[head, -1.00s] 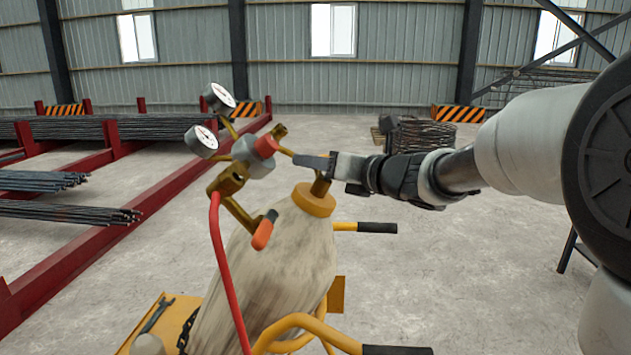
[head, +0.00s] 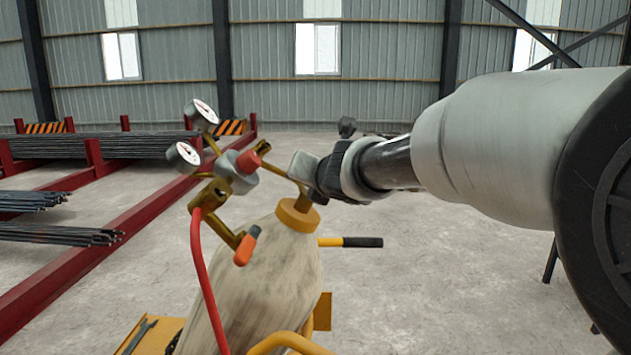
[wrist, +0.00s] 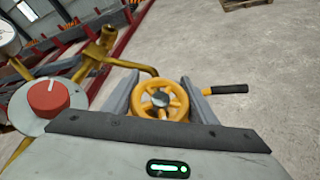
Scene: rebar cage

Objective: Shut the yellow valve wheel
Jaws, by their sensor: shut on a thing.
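The yellow valve wheel (wrist: 160,100) shows in the wrist view, a spoked ring with a grey hub. My gripper (wrist: 158,98) has one grey finger on each side of the wheel and is shut on it. In the head view my gripper (head: 303,170) is at the top of the gas cylinder (head: 262,285), above its yellow collar (head: 297,213). The wheel itself is hidden behind my gripper there.
A regulator (head: 235,172) with two gauges, a red knob (wrist: 48,98) and a red hose (head: 200,270) stand close left of my gripper. A black-gripped handle (head: 362,242) sticks out right of the cylinder. Red racks with rebar (head: 95,148) stand at left. The floor at right is mostly clear.

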